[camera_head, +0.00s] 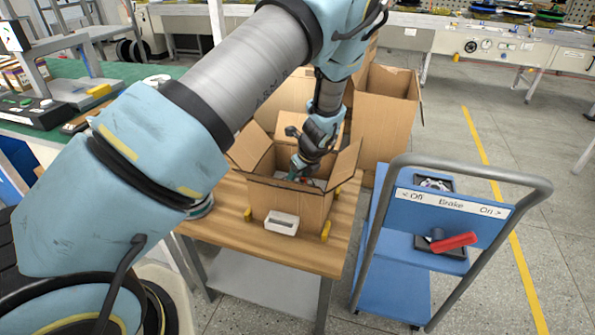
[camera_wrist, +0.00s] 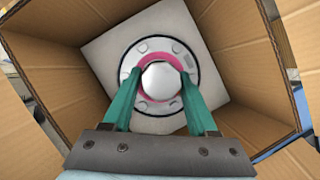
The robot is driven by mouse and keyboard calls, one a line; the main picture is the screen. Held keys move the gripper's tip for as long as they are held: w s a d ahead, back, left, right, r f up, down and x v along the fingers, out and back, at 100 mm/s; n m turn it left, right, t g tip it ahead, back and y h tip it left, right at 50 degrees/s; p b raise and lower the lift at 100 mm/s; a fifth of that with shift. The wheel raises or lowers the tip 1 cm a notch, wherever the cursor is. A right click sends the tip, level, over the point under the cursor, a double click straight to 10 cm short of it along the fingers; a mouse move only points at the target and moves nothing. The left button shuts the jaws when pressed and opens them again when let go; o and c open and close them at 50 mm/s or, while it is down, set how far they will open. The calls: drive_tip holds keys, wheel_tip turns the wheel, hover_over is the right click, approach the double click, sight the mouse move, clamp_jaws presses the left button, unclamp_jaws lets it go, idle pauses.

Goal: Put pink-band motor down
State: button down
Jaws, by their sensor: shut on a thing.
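The pink-band motor (camera_wrist: 147,64) shows in the wrist view as a white round body with a pink ring and a pale knob at its centre. My gripper (camera_wrist: 158,82) is shut on it, with one green finger on each side of the knob. In the head view my gripper (camera_head: 300,172) reaches down into an open cardboard box (camera_head: 287,204) on a wooden table (camera_head: 310,252). The box walls surround the motor in the wrist view. A pale square surface (camera_wrist: 103,48) lies behind the motor. I cannot tell whether the motor touches it.
A taller cardboard box (camera_head: 384,115) stands behind.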

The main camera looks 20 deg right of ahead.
idle(0.3)
drive_tip(key=shift+c, duration=0.9)
unclamp_jaws()
drive_tip(key=b+v, duration=0.1)
drive_tip(key=v, duration=1.1)
drive_tip(key=shift+b, duration=0.35)
drive_tip(key=shift+s, duration=0.1)
